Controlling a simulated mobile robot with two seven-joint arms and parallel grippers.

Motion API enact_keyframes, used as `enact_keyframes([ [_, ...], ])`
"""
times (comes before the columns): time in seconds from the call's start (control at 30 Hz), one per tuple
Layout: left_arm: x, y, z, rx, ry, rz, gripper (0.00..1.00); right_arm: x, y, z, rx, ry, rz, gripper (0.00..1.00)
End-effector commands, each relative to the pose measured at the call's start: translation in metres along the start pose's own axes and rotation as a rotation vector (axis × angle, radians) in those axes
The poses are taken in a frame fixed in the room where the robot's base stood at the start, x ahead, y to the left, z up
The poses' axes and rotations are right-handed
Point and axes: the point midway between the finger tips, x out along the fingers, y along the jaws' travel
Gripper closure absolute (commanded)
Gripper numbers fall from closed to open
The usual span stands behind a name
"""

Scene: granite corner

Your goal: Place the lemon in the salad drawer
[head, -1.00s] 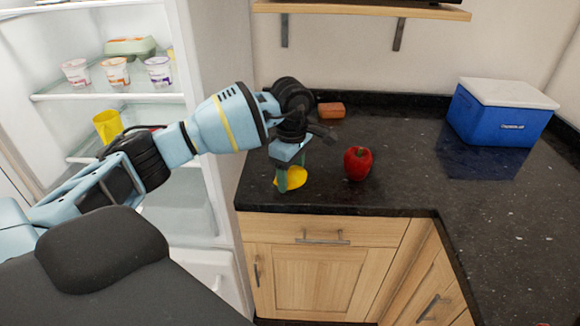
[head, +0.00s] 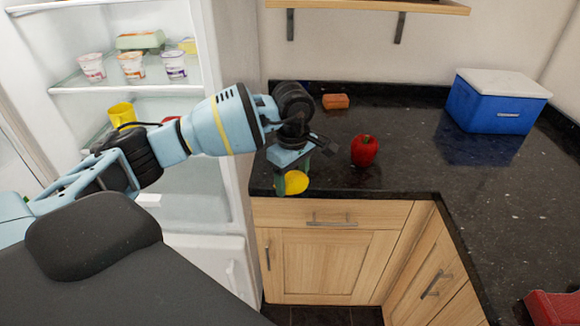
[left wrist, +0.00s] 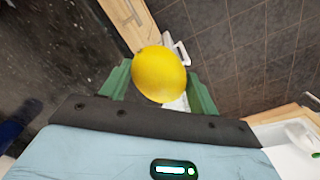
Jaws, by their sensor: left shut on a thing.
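The yellow lemon (head: 296,182) is held between the green fingers of my left gripper (head: 291,178), at the front edge of the dark counter. In the left wrist view the lemon (left wrist: 159,74) sits between both fingers (left wrist: 160,88), with the floor and a cabinet front beyond it. The fridge (head: 190,215) stands open at the left. Its lower part, where a salad drawer could be, is largely hidden by my left arm, and I cannot make the drawer out clearly. My right gripper is not in view.
A red pepper (head: 364,150), an orange-brown block (head: 336,101) and a blue cool box (head: 495,105) stand on the counter (head: 420,160). Pots (head: 132,66) and a yellow cup (head: 122,115) are on fridge shelves. A red object (head: 552,307) is at lower right.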

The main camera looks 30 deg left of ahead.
Motion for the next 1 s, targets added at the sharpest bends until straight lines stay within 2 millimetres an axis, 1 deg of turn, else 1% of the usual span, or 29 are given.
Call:
enact_keyframes([
  [0.03,0.0,-0.007,0.011,0.116,0.002,0.003,0.64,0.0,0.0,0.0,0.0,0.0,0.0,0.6],
  [0.1,0.001,-0.018,0.028,0.306,0.005,0.005,0.64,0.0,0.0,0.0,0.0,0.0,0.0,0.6],
  [0.17,0.002,-0.03,0.043,0.479,0.006,0.006,0.64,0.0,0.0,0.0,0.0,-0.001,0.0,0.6],
  [0.2,0.002,-0.038,0.053,0.596,0.007,0.007,0.64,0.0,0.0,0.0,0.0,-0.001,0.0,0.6],
  [0.3,0.004,-0.059,0.074,0.866,0.006,0.005,0.64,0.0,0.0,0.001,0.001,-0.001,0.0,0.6],
  [0.4,0.005,-0.079,0.09,1.094,0.002,0.003,0.64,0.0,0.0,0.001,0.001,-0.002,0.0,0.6],
  [0.5,0.006,-0.094,0.102,1.263,-0.003,0.002,0.64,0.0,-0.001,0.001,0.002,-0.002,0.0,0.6],
  [0.6,0.007,-0.104,0.108,1.366,-0.006,0.001,0.64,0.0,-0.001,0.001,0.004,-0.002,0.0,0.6],
  [0.7,0.007,-0.108,0.111,1.412,-0.008,0.0,0.64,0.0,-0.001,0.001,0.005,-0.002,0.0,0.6],
  [1.0,0.007,-0.108,0.111,1.417,-0.008,0.0,0.64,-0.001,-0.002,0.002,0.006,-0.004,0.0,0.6],
])
